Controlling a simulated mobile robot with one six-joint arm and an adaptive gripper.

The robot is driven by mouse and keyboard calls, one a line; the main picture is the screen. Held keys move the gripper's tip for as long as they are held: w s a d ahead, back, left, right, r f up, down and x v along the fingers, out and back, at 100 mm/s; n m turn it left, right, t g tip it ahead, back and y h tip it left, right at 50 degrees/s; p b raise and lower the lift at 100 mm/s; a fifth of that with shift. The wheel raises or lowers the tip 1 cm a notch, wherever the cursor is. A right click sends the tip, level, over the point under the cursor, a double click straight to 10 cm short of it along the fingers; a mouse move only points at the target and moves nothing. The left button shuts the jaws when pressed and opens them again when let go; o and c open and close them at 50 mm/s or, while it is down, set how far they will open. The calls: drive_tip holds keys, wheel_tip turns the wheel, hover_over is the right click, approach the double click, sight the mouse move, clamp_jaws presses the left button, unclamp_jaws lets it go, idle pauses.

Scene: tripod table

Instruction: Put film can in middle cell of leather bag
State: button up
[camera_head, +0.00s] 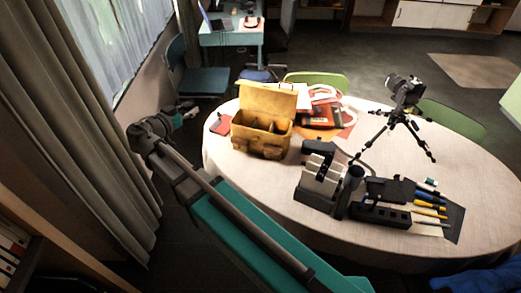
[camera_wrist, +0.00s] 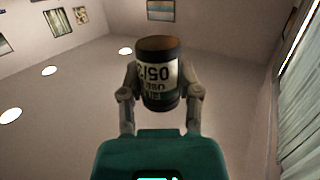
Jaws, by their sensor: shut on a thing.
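The film can (camera_wrist: 157,70) is a dark cylinder with a brown end and a pale printed label. My gripper (camera_wrist: 160,86) is shut on it in the wrist view, one finger on each side. The can is held up in the air, with wall and ceiling behind it. The tan leather bag (camera_head: 258,141) stands on the left part of the table in the head view. Its flap is raised, and dividers part its inside into cells, which look dark.
The pale oval table (camera_head: 285,192) also holds a camera on a small tripod (camera_head: 397,120), an orange-red bag (camera_head: 322,112) and a black organizer (camera_head: 325,185) with pens beside it. A curtain (camera_head: 75,100) hangs at left. Clear tabletop lies in front of the leather bag.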

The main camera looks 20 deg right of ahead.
drive_tip(key=shift+w+d, duration=0.15)
drive_tip(key=shift+w, duration=0.05)
idle(0.3)
drive_tip(key=shift+d+f+b, duration=0.2)
drive_tip(key=shift+f+b, duration=0.15)
drive_tip(key=shift+b, duration=0.05)
drive_tip(key=s+d+f+m+g+h+b, duration=0.1)
drive_tip(key=d+f+b, duration=0.3)
drive_tip(key=f+b, duration=0.5)
drive_tip(key=s+d+f+m+g+h+b, duration=0.1)
drive_tip(key=d+f+b, duration=0.3)
drive_tip(key=f+b, duration=0.5)
drive_tip(key=s+d+f+m+g+h+b, duration=0.1)
drive_tip(key=s+d+f+m+g+b, duration=0.1)
drive_tip(key=f+b, duration=0.8)
drive_tip(key=s+d+g, duration=0.1)
drive_tip(key=d, duration=0.1)
drive_tip(key=shift+d, duration=0.4)
drive_tip(key=shift+w, duration=0.1)
drive_tip(key=w+f+b, duration=0.3)
drive_tip(key=w, duration=0.1)
drive_tip(key=w+d+f+b, duration=0.1)
drive_tip(key=w+f+b, duration=0.2)
drive_tip(key=w, duration=0.1)
drive_tip(key=w+f+b, duration=0.3)
drive_tip(key=w, duration=0.1)
drive_tip(key=shift+w+d, duration=0.35)
drive_tip(key=shift+w, duration=0.05)
